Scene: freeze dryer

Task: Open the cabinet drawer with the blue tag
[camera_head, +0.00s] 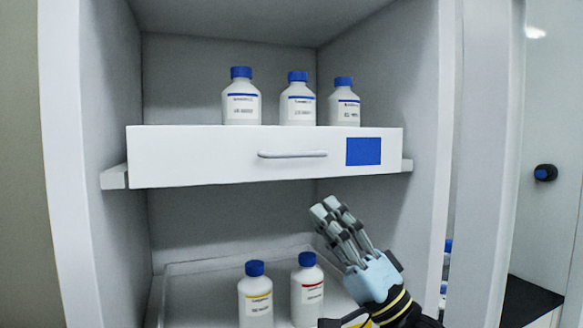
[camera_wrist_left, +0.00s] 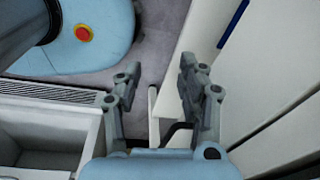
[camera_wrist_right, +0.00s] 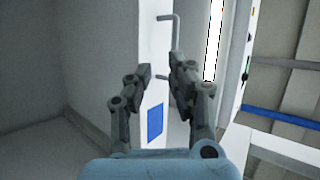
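The white drawer (camera_head: 200,157) with the blue tag (camera_head: 363,151) spans the cabinet in the head view. Its horizontal bar handle (camera_head: 292,154) is left of the tag. My right gripper (camera_head: 327,206) is below the drawer front, lower right of the handle, apart from it. In the right wrist view my right gripper (camera_wrist_right: 163,68) is open and empty; the handle (camera_wrist_right: 177,35) lies beyond the fingertips, partly hidden by the right finger, and the blue tag (camera_wrist_right: 155,122) shows between the fingers. My left gripper (camera_wrist_left: 160,68) is open and empty, outside the head view.
Several white bottles with blue caps are around: three stand above the drawer front (camera_head: 298,103), and others stand on the lower shelf tray (camera_head: 255,295). The cabinet's right side wall (camera_head: 440,120) is close to my right arm. The space below the drawer is free at left.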

